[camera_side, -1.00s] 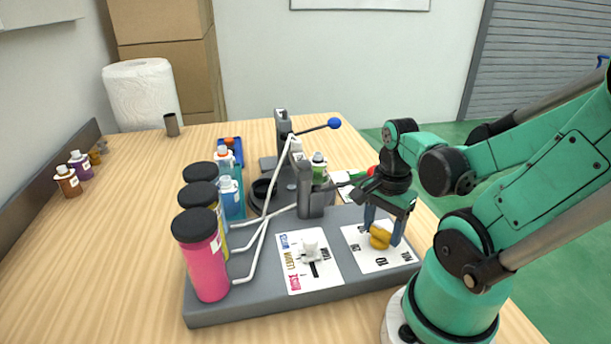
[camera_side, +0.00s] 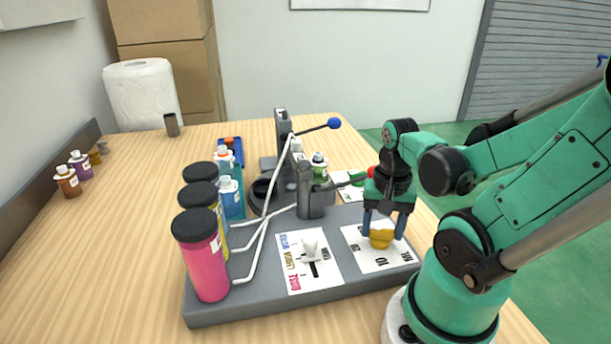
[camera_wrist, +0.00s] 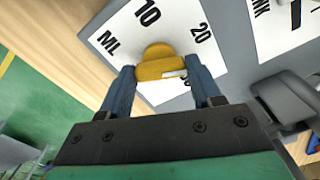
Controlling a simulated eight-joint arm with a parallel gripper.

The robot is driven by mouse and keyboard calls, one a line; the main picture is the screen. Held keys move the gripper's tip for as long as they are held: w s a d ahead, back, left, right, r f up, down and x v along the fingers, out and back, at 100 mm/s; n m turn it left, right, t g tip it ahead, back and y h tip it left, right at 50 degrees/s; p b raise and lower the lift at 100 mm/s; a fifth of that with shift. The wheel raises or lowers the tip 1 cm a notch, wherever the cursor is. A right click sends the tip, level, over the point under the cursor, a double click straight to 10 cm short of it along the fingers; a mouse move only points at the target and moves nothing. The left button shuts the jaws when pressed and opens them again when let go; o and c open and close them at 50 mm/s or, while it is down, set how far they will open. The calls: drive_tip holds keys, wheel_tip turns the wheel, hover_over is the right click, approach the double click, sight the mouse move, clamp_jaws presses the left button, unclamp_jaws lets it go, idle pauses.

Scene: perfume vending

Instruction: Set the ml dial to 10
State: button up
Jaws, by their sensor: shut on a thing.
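The ml dial (camera_side: 381,241) is a yellow knob on a white card (camera_side: 354,233) at the right end of the grey base. In the wrist view the dial (camera_wrist: 157,62) sits between my two blue fingers, with "10" above it, "20" to its upper right, "ML" to its left and another number partly hidden by the right finger. A small white mark shows on the dial's near right side; I cannot tell exactly which number it faces. My gripper (camera_side: 384,234) is shut on the dial from above; it also shows in the wrist view (camera_wrist: 164,78).
A white selector knob (camera_side: 310,248) stands on the card to the left. Behind are a press with a blue-tipped lever (camera_side: 333,123) and a green bottle (camera_side: 319,168). Pink (camera_side: 206,262) and other dark-lidded containers line the base's left side.

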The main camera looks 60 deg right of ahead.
drive_tip(key=n, duration=0.4)
drive_tip(key=shift+n, duration=0.3)
drive_tip(key=n, duration=0.3)
drive_tip(key=shift+n, duration=0.4)
drive_tip(key=n, duration=0.4)
drive_tip(key=shift+n, duration=2)
drive_tip(key=o, duration=1.3)
drive_tip(key=shift+r, duration=0.1)
